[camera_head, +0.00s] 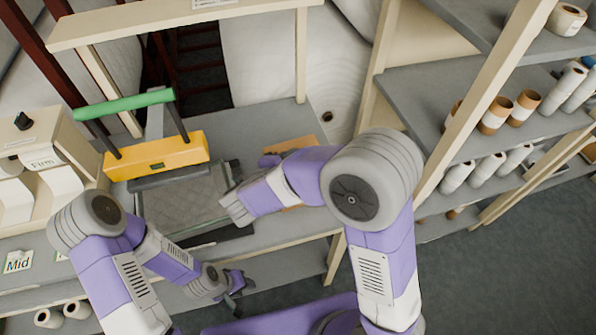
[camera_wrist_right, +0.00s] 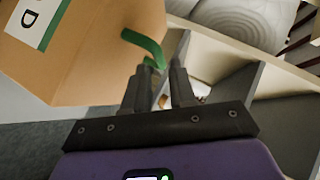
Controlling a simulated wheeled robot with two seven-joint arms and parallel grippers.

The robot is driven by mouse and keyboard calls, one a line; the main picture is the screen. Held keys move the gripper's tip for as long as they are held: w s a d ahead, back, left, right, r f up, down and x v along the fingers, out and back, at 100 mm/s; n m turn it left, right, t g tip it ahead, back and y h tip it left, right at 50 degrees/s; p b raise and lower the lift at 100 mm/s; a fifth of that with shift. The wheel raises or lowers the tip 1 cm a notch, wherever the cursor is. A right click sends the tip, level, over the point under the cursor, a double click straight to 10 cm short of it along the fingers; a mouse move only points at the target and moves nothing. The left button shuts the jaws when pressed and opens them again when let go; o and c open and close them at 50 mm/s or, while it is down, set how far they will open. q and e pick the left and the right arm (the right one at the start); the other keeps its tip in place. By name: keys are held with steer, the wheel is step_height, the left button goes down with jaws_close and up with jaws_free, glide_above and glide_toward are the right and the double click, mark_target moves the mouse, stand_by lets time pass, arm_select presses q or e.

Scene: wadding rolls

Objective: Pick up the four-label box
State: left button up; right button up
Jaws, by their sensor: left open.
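A brown cardboard box (camera_wrist_right: 95,50) fills the upper left of the right wrist view. It has a white and green label (camera_wrist_right: 38,22) with the letter D and a curved green strip (camera_wrist_right: 143,46) on its side. Only one label shows. In the head view a brown box-like piece (camera_head: 301,143) shows on the counter, mostly hidden behind my right arm. My right gripper (camera_wrist_right: 163,70) has its dark fingers apart beside the box, with the green strip's end close to the left fingertip; contact is unclear. My left gripper (camera_head: 238,284) is open and empty, low in front of the counter.
A yellow device (camera_head: 155,155) with a green bar (camera_head: 122,104) stands on the grey counter (camera_head: 255,122). A dispenser marked Firm (camera_head: 45,162) is at the left. Shelves (camera_head: 430,95) with several rolls stand at the right. The floor (camera_head: 500,265) at lower right is clear.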

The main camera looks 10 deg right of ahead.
steer(key=x, duration=0.3)
steer(key=shift+w+d, duration=0.1)
steer(key=shift+c, duration=0.4)
jaws_close()
stand_by(0.9)
